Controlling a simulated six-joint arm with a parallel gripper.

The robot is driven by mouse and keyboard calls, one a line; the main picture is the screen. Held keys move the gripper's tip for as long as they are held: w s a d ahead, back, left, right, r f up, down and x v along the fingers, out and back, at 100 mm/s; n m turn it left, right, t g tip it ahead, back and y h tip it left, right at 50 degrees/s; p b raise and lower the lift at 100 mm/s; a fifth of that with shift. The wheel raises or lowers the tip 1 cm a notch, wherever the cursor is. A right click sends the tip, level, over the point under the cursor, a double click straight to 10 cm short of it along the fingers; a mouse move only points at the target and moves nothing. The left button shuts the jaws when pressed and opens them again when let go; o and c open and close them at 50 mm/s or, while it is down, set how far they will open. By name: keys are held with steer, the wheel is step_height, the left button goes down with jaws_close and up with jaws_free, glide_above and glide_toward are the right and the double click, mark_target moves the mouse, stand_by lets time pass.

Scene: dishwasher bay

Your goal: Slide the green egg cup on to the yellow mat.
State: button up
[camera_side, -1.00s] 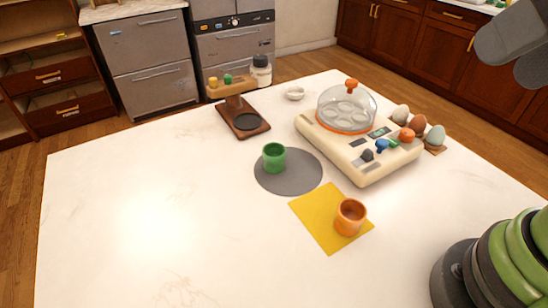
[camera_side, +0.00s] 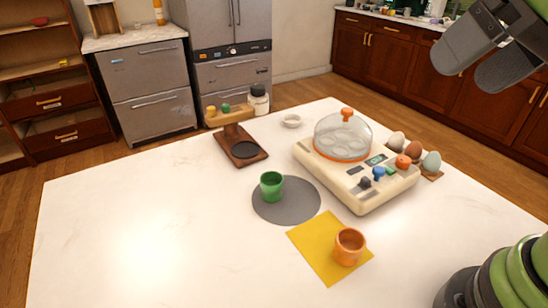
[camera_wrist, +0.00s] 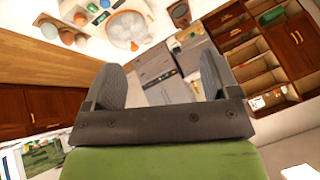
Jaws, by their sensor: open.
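The green egg cup (camera_side: 271,186) stands upright on the left part of a round grey mat (camera_side: 288,207). The yellow mat (camera_side: 325,252) lies just in front of the grey mat, to its lower right. An orange cup (camera_side: 348,246) stands upright on the yellow mat's right side. My gripper (camera_side: 470,68) is high at the upper right in the side view, well away from both cups. In the wrist view my gripper (camera_wrist: 160,85) has its two dark fingers spread apart with nothing between them. The green egg cup does not show in the wrist view.
A cream egg cooker (camera_side: 356,170) with a clear dome stands behind and right of the mats. Several eggs (camera_side: 414,151) sit beside it. A wooden stand (camera_side: 241,150) and a small white dish (camera_side: 291,121) are farther back. The table's left side is clear.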

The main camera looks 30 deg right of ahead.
mark_target(310, 233)
steer(key=w+a+f+n+g, duration=0.1)
steer(key=w+a+n+g, duration=0.1)
steer(key=w, duration=0.8)
steer(key=w+a+f+n+g+h, duration=0.1)
steer(key=w+a+f, duration=0.3)
steer(key=f, duration=0.6)
steer(key=w+a+f+n+g, duration=0.2)
steer(key=w+a+f, duration=0.1)
steer(key=w+f, duration=0.6)
step_height(310, 233, down, 2)
steer(key=shift+w+a+n+h, duration=0.2)
steer(key=shift+a+n+h, duration=0.1)
steer(key=shift+a+h, duration=0.1)
steer(key=f, duration=0.6)
steer(key=w+f, duration=0.1)
steer(key=f, duration=0.3)
steer(key=shift+w+a, duration=0.1)
steer(key=shift+r, duration=0.1)
steer(key=c, duration=1)
steer(key=shift+s+d, duration=0.2)
steer(key=shift+s, duration=2)
steer(key=shift+s+d, duration=0.25)
steer(key=shift+s, duration=1.9)
steer(key=shift+s+d, duration=0.2)
steer(key=shift+s, duration=2)
